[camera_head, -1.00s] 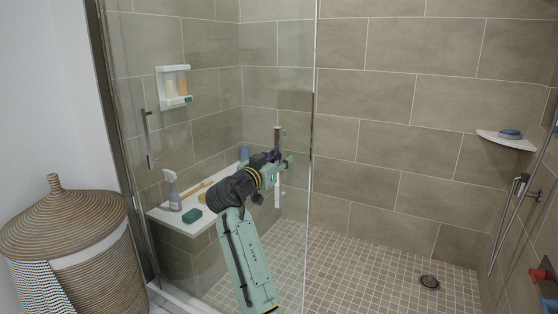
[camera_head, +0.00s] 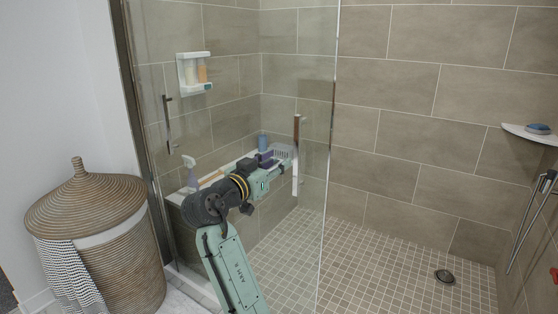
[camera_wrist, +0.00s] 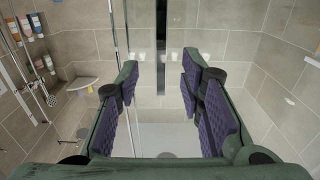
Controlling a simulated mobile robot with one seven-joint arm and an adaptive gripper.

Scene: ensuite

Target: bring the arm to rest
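My arm (camera_head: 232,270) rises from the bottom of the head view and bends to the right at a dark wrist joint. My gripper (camera_wrist: 160,85) is open in the wrist view, with purple-padded fingers well apart and nothing between them. In the head view the gripper end (camera_head: 278,164) points right, in front of the bench inside the shower. Its fingertips are small there and hard to make out against the things behind.
A glass panel (camera_head: 230,115) and an upright bar (camera_head: 296,130) are close to the arm. A white-topped bench (camera_head: 172,198) holds a spray bottle (camera_head: 190,172) and a blue bottle (camera_head: 262,141). A wicker hamper (camera_head: 110,240) stands left.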

